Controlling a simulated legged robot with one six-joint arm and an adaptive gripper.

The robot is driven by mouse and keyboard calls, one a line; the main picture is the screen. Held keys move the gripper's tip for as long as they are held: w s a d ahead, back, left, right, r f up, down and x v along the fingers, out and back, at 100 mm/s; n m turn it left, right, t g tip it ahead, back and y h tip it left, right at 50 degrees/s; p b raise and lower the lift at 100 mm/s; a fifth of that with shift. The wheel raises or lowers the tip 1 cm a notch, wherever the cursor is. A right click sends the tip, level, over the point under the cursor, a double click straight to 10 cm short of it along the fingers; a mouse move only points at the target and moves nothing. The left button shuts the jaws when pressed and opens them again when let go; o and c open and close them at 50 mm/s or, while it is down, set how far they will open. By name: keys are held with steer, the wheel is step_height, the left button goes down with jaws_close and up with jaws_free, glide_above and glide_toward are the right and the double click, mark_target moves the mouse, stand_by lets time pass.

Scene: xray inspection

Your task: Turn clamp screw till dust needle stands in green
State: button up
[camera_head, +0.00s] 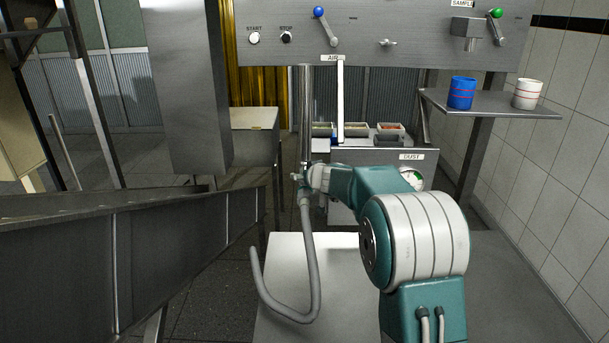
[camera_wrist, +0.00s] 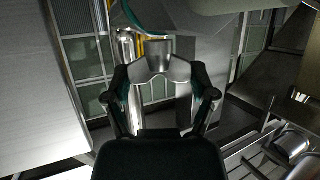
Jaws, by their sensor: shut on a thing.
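My gripper (camera_wrist: 160,76) shows in the wrist view, with a dark finger on each side of a pale metal winged piece (camera_wrist: 160,62). It is shut on this piece, which looks like the clamp screw. In the head view my arm hides most of the gripper. A vertical metal pipe (camera_head: 305,105) meets a joint at the arm's far end, where the clamp sits too small to make out. The dust gauge (camera_head: 413,178) is a round white dial with some green, partly hidden behind my arm. Its needle cannot be read clearly.
A grey hose (camera_head: 309,250) hangs below the pipe joint. A steel chute (camera_head: 130,255) fills the lower left. A control panel (camera_head: 385,30) with levers spans the top. A shelf (camera_head: 500,110) at right holds a blue cup (camera_head: 461,94) and a white cup (camera_head: 527,95).

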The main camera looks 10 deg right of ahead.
steer(key=shift+f+m+h, duration=0.15)
steer(key=shift+m+h, duration=0.45)
steer(key=shift+h, duration=0.1)
steer(key=o, duration=1)
steer(key=shift+o, duration=0.2)
steer(key=shift+s+r, duration=0.2)
steer(key=shift+r, duration=0.05)
steer(key=v, duration=1.1)
steer(key=shift+s+f, duration=0.2)
steer(key=shift+s, duration=0.05)
